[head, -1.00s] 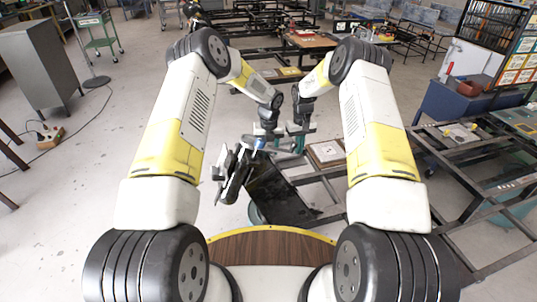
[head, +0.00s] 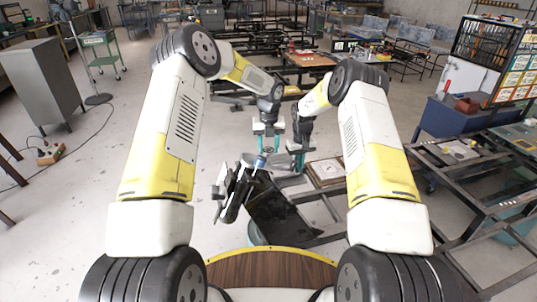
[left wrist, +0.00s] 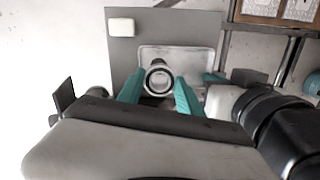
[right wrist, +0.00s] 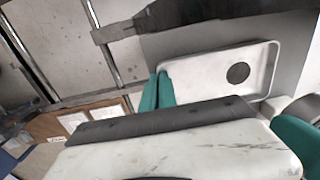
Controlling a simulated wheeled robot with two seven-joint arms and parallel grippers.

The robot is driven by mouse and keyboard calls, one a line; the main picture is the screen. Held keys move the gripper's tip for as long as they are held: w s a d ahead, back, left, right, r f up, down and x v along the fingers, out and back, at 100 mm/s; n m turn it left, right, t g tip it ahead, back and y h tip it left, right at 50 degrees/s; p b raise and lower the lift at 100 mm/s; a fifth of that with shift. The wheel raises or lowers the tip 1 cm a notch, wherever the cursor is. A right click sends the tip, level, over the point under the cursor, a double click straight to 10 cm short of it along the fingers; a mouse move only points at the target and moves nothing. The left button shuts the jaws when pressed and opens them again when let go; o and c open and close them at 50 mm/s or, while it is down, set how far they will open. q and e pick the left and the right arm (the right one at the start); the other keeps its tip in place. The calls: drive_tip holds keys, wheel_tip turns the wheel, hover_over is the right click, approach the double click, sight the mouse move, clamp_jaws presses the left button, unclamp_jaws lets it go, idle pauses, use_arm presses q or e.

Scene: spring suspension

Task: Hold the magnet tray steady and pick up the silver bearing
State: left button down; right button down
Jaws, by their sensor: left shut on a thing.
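The silver bearing (left wrist: 158,77) is a shiny ring between the two teal fingers of my left gripper (left wrist: 160,88), which is shut on it. The pale, shallow magnet tray (left wrist: 205,57) lies behind the bearing in the left wrist view. In the right wrist view the tray (right wrist: 205,65) shows a dark round spot (right wrist: 238,73) on its floor and no bearing in it. My right gripper (right wrist: 158,88) has its teal fingers close together at the tray's near-left edge and looks shut on the rim. In the head view my left gripper (head: 268,140) is higher than my right gripper (head: 297,160).
A white block (left wrist: 121,27) sits on the grey plate beside the tray. A black bulky part (head: 237,192) and a dark panel (head: 283,218) are nearer to me. A wooden box (head: 327,171) lies to the right, on open metal framing.

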drive_tip(key=c, duration=1.6)
unclamp_jaws()
drive_tip(key=shift+r, duration=0.1)
